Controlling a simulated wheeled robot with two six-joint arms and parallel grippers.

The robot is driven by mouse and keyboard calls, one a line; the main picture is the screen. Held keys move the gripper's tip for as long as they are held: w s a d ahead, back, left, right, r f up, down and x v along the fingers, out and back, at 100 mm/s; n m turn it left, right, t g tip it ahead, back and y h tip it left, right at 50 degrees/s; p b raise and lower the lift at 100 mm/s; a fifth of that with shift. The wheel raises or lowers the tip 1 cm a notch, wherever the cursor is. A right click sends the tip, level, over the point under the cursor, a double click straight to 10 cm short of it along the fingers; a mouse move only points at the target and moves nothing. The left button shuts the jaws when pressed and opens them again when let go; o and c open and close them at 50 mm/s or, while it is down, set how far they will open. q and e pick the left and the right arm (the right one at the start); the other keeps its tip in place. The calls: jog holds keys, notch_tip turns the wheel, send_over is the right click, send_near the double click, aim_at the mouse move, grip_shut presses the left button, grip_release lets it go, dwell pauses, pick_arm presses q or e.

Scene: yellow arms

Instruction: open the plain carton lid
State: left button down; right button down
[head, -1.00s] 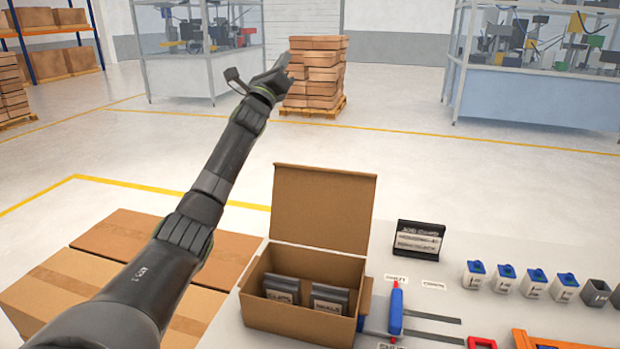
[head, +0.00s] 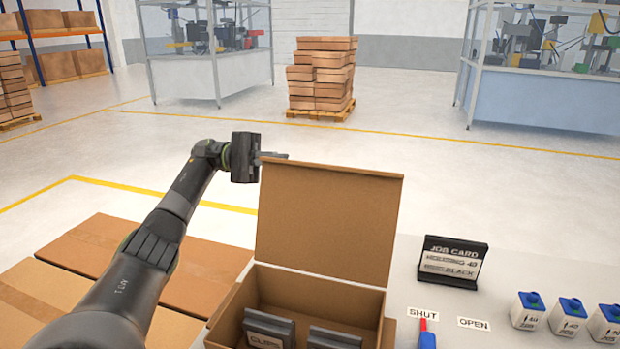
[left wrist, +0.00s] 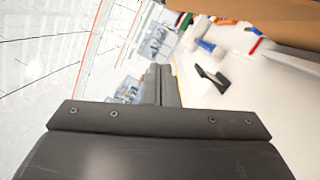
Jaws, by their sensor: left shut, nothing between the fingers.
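The plain brown carton (head: 225,325) stands open at the lower middle of the head view. Its lid (head: 330,222) stands upright at the back, tilted slightly. Two dark labelled packs (head: 270,325) sit inside. My left gripper (head: 275,156) is shut and empty at the lid's top left corner; I cannot tell whether the fingers touch it. In the left wrist view the shut fingers (left wrist: 161,86) point away, and a brown strip, likely the lid (left wrist: 285,22), crosses the top right. My right gripper is not in view.
A black job card stand (head: 453,262) and small SHUT (head: 423,315) and OPEN (head: 474,323) labels lie right of the carton. Several white and blue bottles (head: 527,311) stand farther right. Closed cartons (head: 85,255) lie at left.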

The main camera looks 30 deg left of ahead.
aim_at(306, 176)
pick_arm(q)
jog(key=shift+m+g+y, duration=0.3)
jog(key=shift+m+g, duration=0.2)
jog(key=shift+g, duration=0.2)
jog(key=s+d+p, duration=0.1)
jog(key=d+p, duration=0.1)
jog(key=d, duration=0.1)
jog(key=s+d+p, duration=0.1)
jog(key=d+p, duration=0.1)
jog(key=d, duration=0.1)
jog(key=s+d+p, duration=0.1)
jog(key=d+p, duration=0.1)
jog(key=d, duration=0.2)
jog(key=shift+r, duration=0.2)
jog(key=shift+s+r+p, duration=0.2)
jog(key=shift+s+p, duration=0.1)
jog(key=shift+s, duration=0.35)
jog(key=shift+s+d, duration=0.1)
jog(key=shift+d, duration=0.1)
